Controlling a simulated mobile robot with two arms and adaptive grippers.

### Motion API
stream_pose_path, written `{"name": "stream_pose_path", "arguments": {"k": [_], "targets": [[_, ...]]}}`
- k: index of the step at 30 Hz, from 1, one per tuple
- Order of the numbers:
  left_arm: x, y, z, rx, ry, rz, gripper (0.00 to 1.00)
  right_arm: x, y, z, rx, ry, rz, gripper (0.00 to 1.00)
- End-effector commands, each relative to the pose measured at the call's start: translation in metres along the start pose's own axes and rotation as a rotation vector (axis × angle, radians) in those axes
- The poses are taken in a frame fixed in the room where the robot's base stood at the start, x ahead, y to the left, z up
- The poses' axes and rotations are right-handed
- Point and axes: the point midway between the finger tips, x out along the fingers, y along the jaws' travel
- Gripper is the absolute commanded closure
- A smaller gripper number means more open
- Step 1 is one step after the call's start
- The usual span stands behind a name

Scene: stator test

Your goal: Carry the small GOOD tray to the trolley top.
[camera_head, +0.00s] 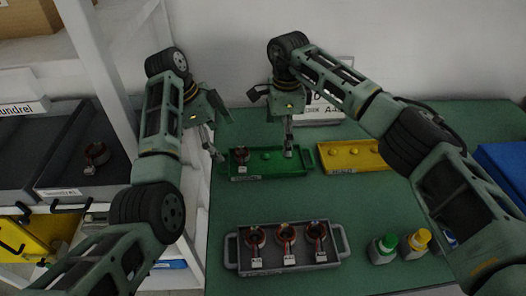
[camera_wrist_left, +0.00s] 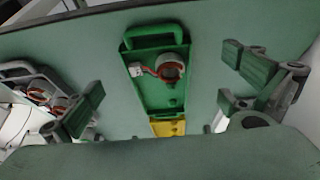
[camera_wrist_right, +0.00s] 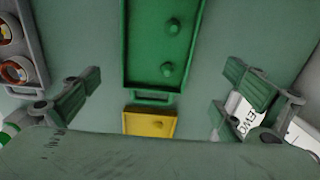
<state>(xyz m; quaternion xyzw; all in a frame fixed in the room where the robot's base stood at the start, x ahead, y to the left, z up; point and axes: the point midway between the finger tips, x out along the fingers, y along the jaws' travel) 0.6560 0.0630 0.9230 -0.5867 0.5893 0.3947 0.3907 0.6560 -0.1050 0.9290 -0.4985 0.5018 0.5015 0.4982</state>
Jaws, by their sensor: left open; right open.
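The small green tray (camera_head: 274,170), which I take for the GOOD tray as its label is too small to read, lies on the green table. A copper-wound stator (camera_head: 241,156) sits at its left end. My left gripper (camera_head: 222,138) is open above the tray's left end; the left wrist view shows the green handle (camera_wrist_left: 150,31) between its spread fingers. My right gripper (camera_head: 273,122) is open above the tray's right part; the right wrist view shows the tray (camera_wrist_right: 150,70) and its right handle (camera_wrist_right: 152,97). I cannot identify the trolley top.
A yellow tray (camera_head: 347,165) lies just right of the green one. A grey tray (camera_head: 290,266) with three stators sits nearer. Green-capped (camera_head: 383,249) and yellow-capped (camera_head: 414,243) bottles stand right of it. A shelf rack with a white post (camera_head: 100,75) is at left.

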Motion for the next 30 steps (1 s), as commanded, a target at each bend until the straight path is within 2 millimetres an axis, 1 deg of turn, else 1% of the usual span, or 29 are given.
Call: {"name": "stream_pose_path", "arguments": {"k": [8,11,14,21,24,27,30], "targets": [[0.0,0.0,0.0,0.0,0.0,0.0,0.0,0.0,0.0,0.0,0.0,0.0,0.0,0.0],[0.005,0.001,0.0,0.0,0.001,0.002,0.0,0.005,0.0,0.0,0.0,0.0,0.002,0.0],[0.016,0.001,0.0,0.0,0.001,0.004,0.0,0.016,0.001,0.0,0.0,0.0,0.003,0.0],[0.053,0.001,0.0,-0.001,0.001,0.003,0.0,0.053,0.001,0.0,0.001,0.0,0.003,0.0],[0.065,0.001,-0.001,0.0,0.001,0.003,0.0,0.065,0.001,0.0,0.001,-0.001,0.002,0.0],[0.073,0.001,-0.001,0.001,0.001,0.003,0.0,0.073,0.0,0.0,0.001,0.0,0.001,0.0],[0.078,0.0,0.0,0.001,0.0,0.001,0.0,0.077,0.0,0.0,0.0,0.0,0.001,0.0]]}}
